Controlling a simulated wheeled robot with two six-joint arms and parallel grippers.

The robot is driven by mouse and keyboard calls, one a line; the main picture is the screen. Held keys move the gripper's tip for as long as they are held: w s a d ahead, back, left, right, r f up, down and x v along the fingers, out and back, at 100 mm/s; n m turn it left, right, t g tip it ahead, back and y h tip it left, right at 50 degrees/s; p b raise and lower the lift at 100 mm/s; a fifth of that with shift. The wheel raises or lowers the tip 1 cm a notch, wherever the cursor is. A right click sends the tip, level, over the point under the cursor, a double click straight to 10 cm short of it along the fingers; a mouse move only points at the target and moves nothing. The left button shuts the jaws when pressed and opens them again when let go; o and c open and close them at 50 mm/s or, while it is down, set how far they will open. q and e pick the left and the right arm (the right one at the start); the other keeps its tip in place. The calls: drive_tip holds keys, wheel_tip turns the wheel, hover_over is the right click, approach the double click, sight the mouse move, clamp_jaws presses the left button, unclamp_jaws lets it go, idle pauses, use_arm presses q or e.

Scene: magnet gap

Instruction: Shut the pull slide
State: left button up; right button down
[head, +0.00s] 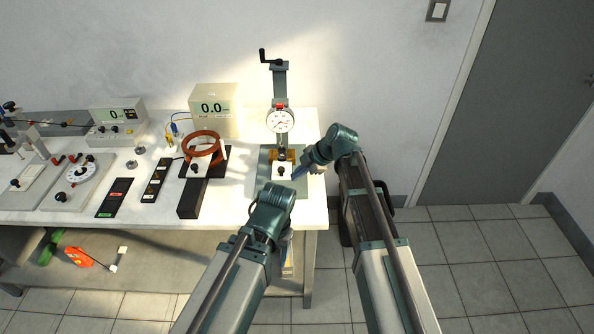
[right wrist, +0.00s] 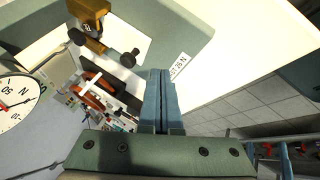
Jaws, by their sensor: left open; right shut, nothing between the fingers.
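The pull slide (head: 282,171) is a pale plate with a dark knob, low on the stand under the round dial, in front of a brass-coloured block. In the right wrist view its white plate (right wrist: 133,43) and dark knob show at upper left. How far out it stands is hard to judge. My right gripper (head: 298,173) is shut and empty just right of the slide; its blue fingers (right wrist: 159,74) appear apart from the knob. My left gripper (head: 274,205) is lower, in front of the stand, at the table's front edge. It is open; its fingers are mostly hidden.
The stand has a dial gauge (head: 280,121) and a top crank (head: 265,55). Left of it are a red coil (head: 203,146), a display box (head: 213,108) and several instruments on the white table (head: 237,196). Open floor (head: 480,260) lies to the right.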

drive_tip(key=shift+s+r+p, duration=0.15)
drive_tip(key=shift+r+p, duration=0.25)
drive_tip(key=shift+r, duration=0.25)
drive_tip(key=p+v, duration=0.6)
drive_tip(key=v, duration=0.1)
drive_tip(key=shift+d+r, duration=0.2)
drive_tip(key=shift+d, duration=0.05)
drive_tip(key=shift+s, duration=0.15)
drive_tip(key=s+f+m+g+h, duration=0.1)
drive_tip(key=s+m+h, duration=0.3)
drive_tip(key=s+m, duration=0.5)
drive_tip(key=s+f+m+g+h, duration=0.2)
drive_tip(key=s+m, duration=0.7)
drive_tip(key=s, duration=0.6)
drive_tip(key=shift+d+f+h, duration=0.35)
drive_tip(key=shift+d+h, duration=0.05)
drive_tip(key=shift+h, duration=0.5)
